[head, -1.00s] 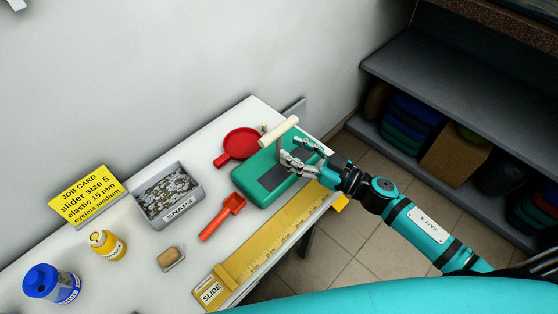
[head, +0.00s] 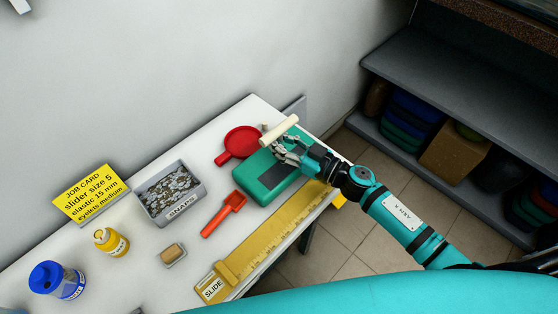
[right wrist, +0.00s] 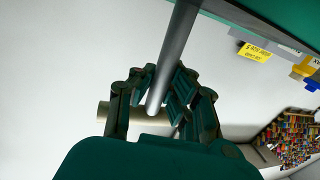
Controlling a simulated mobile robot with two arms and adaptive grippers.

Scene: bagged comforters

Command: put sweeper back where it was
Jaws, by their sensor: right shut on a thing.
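A cream bar-shaped handle (head: 279,130), which looks like the sweeper's grip, is at the far end of the table, over the back edge of the green box. My right gripper (head: 286,146) is shut on it. In the right wrist view the cream bar (right wrist: 117,116) lies crosswise behind my fingers (right wrist: 160,105), and a grey metal rod (right wrist: 180,45) runs between them to the top edge. The sweeper's other end is hidden or out of view. My left gripper does not show.
The green box (head: 252,170) with a dark pad lies below my gripper. Grey shelves (head: 400,60) with bundles stand at the right; tiled floor lies between.

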